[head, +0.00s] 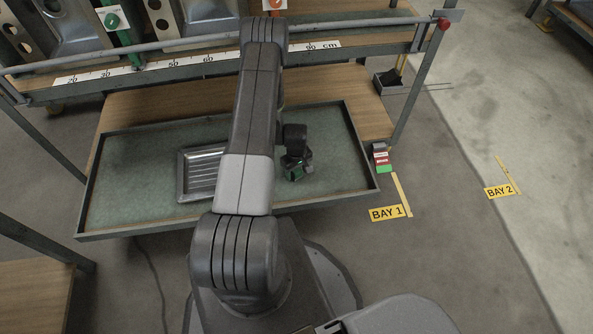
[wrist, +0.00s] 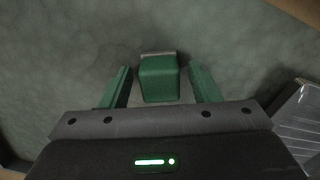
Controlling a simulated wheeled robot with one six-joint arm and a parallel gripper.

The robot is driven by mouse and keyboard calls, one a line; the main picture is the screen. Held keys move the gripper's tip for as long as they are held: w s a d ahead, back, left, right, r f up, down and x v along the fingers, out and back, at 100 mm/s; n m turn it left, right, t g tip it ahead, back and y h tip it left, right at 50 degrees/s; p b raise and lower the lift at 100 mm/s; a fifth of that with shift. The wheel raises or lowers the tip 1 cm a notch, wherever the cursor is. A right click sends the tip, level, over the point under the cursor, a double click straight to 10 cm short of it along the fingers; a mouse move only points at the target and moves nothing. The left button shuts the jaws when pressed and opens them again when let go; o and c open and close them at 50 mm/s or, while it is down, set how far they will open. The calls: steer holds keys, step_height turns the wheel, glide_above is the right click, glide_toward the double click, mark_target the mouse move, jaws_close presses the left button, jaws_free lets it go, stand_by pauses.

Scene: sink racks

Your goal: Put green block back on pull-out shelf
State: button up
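A green block (wrist: 158,80) shows in the wrist view between the two green-faced fingers of my gripper (wrist: 160,67). A gap shows on each side of the block, so the gripper is open around it. A grey strip lies along the block's far edge. In the head view my gripper (head: 296,165) points down over the right part of the pull-out shelf (head: 130,170), a dark-rimmed tray with a green-grey surface. Some green shows at its fingertips, but I cannot tell block from fingers there. The shelf sticks out from under the rack.
A ribbed metal tray (head: 197,178) lies on the shelf, left of my gripper and partly behind my arm. A rail with a centimetre scale (head: 175,64) runs behind. A red, white and green item (head: 381,157) sits just beyond the shelf's right edge. Open floor lies right.

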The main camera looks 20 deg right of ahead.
step_height(320, 180, up, 12)
steer(key=p, duration=0.2)
steer(key=shift+r+p, duration=0.15)
steer(key=shift+p, duration=0.25)
stand_by(1.3)
